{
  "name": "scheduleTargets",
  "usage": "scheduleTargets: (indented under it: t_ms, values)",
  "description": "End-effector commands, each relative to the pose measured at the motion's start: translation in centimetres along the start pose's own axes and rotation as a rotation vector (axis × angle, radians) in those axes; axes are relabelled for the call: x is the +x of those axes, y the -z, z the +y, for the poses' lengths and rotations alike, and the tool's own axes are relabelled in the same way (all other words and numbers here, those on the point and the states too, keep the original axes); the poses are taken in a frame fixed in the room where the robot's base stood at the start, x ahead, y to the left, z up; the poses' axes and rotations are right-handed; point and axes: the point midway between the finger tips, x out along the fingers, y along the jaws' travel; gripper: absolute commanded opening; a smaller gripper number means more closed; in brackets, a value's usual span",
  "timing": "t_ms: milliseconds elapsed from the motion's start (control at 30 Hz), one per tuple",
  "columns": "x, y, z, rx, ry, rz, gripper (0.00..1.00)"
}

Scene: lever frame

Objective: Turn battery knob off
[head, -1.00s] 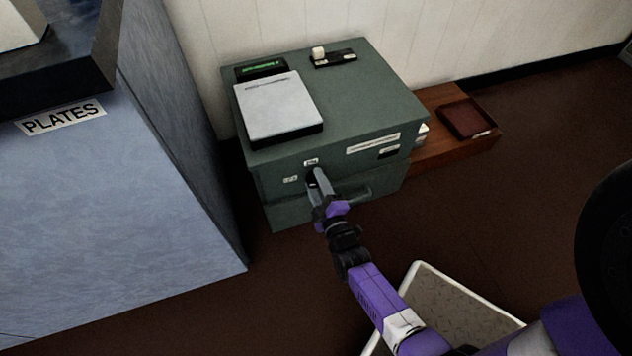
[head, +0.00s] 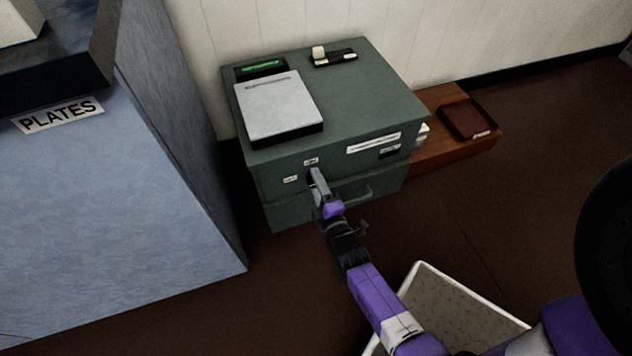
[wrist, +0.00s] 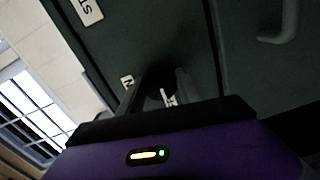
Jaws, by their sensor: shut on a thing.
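The green metal box (head: 345,105) stands against the wall in the head view. My gripper (head: 317,178) reaches its front face, just below a small white label (head: 310,161) and right of another (head: 290,179). In the wrist view my gripper (wrist: 160,95) is shut on the dark round knob (wrist: 160,82), a finger on each side. The head view mostly hides the knob behind the fingers.
A drawer-like handle (head: 357,194) is right of my gripper. A grey flat unit (head: 278,107) and a lit green display (head: 262,65) are on top of the box. A blue-grey cabinet labelled PLATES (head: 60,115) stands at left.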

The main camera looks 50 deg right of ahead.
Motion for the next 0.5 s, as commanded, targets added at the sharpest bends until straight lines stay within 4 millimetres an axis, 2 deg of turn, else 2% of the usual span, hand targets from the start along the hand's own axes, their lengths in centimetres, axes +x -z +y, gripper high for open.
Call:
scheduleTargets:
  t_ms: [100, 133, 200, 500]
  values:
    - [-0.02, 0.11, -0.10, -0.002, 0.002, 0.002, 0.01]
    - [-0.03, 0.11, -0.10, -0.002, 0.002, 0.002, 0.47]
    - [-0.02, 0.09, -0.09, -0.002, 0.002, 0.002, 0.61]
    - [-0.03, 0.04, -0.04, 0.000, 0.001, 0.001, 0.63]
